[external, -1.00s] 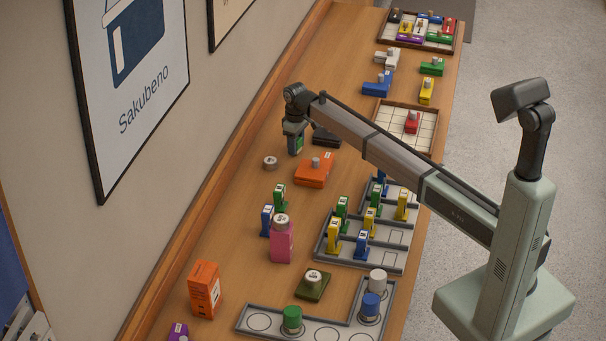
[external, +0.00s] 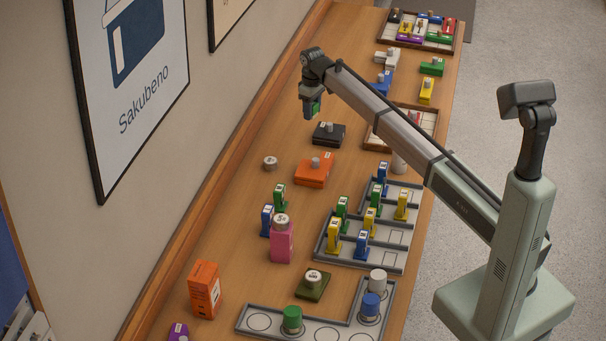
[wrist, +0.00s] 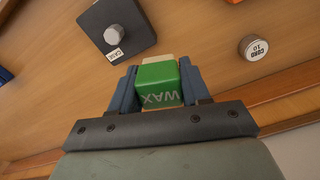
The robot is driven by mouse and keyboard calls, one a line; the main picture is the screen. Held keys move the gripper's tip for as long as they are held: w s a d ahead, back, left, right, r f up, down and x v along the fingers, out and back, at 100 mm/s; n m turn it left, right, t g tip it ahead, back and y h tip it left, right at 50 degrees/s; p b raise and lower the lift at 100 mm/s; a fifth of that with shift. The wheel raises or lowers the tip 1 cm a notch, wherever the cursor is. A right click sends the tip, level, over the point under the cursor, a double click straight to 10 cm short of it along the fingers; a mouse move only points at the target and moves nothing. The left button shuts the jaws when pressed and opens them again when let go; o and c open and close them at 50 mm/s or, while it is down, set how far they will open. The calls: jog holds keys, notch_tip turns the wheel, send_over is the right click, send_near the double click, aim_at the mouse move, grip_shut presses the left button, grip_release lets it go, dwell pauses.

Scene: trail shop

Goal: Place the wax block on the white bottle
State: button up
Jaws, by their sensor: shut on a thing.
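The wax block (wrist: 158,84) is green with a pale end and the white letters WAX. My gripper (wrist: 157,72) is shut on it, with a blue finger on each side. In the external view the block (external: 316,108) hangs in my gripper (external: 311,106) above the table, left of the arm. A white bottle-like cylinder (external: 399,163) stands beside the grid tray, partly hidden by my arm. Another white cylinder (external: 377,281) stands in the front circle tray. I cannot tell for sure which is the white bottle.
A black box with a knob (external: 328,134) and an orange one (external: 314,172) stand near my gripper. A small cord disc (external: 270,163) lies left of them. The table's left strip along the wall is mostly clear.

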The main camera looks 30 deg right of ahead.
jog(key=s+d+r+m, duration=0.1)
jog(key=s+d+r, duration=0.4)
jog(key=d, duration=0.4)
jog(key=s+d+r+m, duration=0.1)
jog(key=s+d+r, duration=0.3)
jog(key=s+d, duration=0.35)
jog(key=shift+s+d+n, duration=1.05)
jog(key=shift+s+n, duration=1.65)
jog(key=shift+s, duration=4.3)
jog(key=shift+f, duration=5.1)
jog(key=shift+f, duration=0.1)
jog(key=o, duration=1)
jog(key=shift+o, duration=0.2)
